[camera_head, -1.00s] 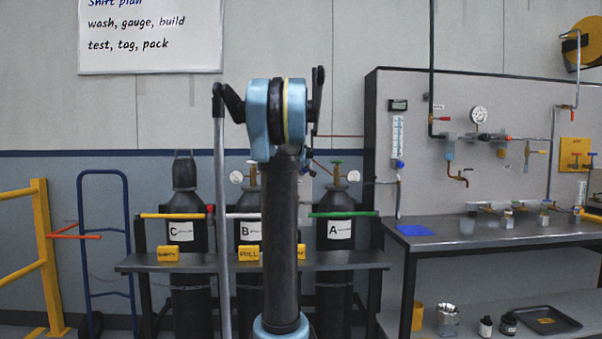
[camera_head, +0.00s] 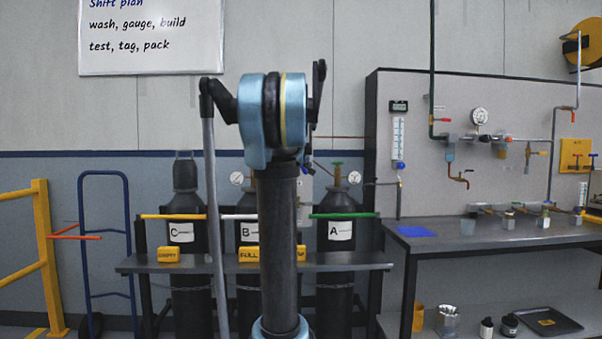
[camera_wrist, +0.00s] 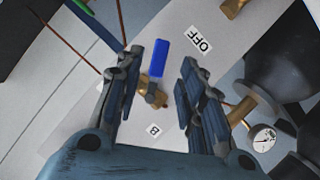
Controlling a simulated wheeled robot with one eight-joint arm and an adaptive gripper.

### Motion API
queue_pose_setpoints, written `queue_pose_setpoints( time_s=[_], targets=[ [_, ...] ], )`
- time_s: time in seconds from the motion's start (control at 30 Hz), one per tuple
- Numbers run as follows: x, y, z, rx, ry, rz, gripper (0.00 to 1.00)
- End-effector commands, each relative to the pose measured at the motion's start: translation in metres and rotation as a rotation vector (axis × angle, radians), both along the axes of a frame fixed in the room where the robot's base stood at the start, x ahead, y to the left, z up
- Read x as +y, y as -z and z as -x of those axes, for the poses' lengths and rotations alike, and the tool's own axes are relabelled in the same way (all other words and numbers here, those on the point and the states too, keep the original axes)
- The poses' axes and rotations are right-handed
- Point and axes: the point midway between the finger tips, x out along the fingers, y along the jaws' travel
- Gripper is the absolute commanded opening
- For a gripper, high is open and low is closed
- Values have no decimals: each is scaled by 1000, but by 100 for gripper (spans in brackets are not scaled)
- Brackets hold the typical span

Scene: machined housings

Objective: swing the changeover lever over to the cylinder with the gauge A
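The changeover lever, a blue handle (camera_wrist: 159,57) on a brass valve body (camera_wrist: 150,92), shows in the wrist view on a pale panel. My gripper (camera_wrist: 164,66) is open, with one finger on each side of the lever and a visible gap to both. The panel has an OFF label (camera_wrist: 198,40) and a B label (camera_wrist: 153,130). In the head view cylinder A (camera_head: 337,203) stands right of my arm, with a round gauge (camera_head: 355,178) above it. My arm hides the lever and my gripper there.
Cylinder B (camera_head: 246,203) is partly behind my arm, and cylinder C (camera_head: 185,203) stands left. A dark shelf (camera_head: 345,262) runs before them. A gauge (camera_wrist: 263,138) and dark rounded shapes lie at the wrist view's right. A workbench (camera_head: 480,236) stands at the right.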

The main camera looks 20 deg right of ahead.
Motion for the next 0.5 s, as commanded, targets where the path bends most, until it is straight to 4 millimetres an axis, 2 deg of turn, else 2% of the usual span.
queue_pose_setpoints(
  time_s=[0.2,0.5],
  targets=[
    [16,-10,26,0,0,1,36],
    [30,-19,50,0,0,0,36]
  ],
)
